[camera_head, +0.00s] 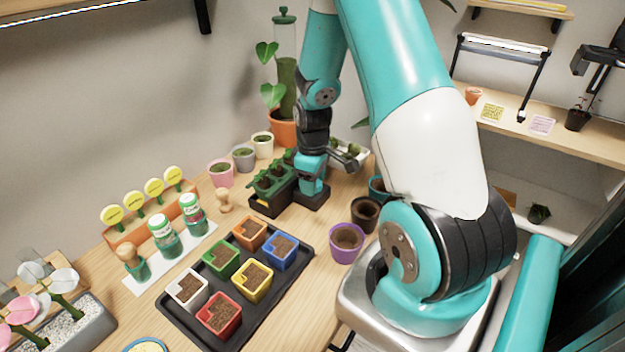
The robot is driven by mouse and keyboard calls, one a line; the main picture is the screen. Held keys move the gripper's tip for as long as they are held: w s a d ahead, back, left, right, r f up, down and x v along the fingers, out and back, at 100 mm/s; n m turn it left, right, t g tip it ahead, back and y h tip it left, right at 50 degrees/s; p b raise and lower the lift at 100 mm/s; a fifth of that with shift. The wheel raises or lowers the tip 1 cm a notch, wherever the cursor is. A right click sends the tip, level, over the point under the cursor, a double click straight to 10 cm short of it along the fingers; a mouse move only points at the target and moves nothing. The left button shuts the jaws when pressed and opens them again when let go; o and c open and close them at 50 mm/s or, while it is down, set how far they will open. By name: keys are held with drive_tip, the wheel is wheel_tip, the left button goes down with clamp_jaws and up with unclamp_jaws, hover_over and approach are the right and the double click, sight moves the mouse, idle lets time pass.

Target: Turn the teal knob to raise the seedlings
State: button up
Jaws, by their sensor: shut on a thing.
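The seedlings (277,167) stand in a dark green tray (268,183) on a low black base at the back middle of the table. The teal knob (312,187) is at the right end of that base, beside the tray. My gripper (312,178) points down over the knob from above and is shut on it. The fingertips are small and partly merge with the teal of the knob, so the exact grip is hard to see. The tray appears close to its base; its exact height cannot be told.
A black tray (173,308) with several coloured pots lies in front. A purple pot (346,243) and a dark pot (364,214) stand right of it. A wooden stamp (223,201) and pink pot (221,174) stand left of the seedlings. A tall plant pot (284,129) is behind.

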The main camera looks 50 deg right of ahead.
drive_tip(key=m, duration=0.6)
drive_tip(key=shift+m, duration=0.4)
idle(0.3)
drive_tip(key=o, duration=0.7)
drive_tip(key=shift+c, duration=0.2)
drive_tip(key=shift+r, duration=0.1)
wheel_tip(320, 180, up, 17)
drive_tip(key=shift+r+b, duration=0.15)
drive_tip(key=shift+b, duration=0.15)
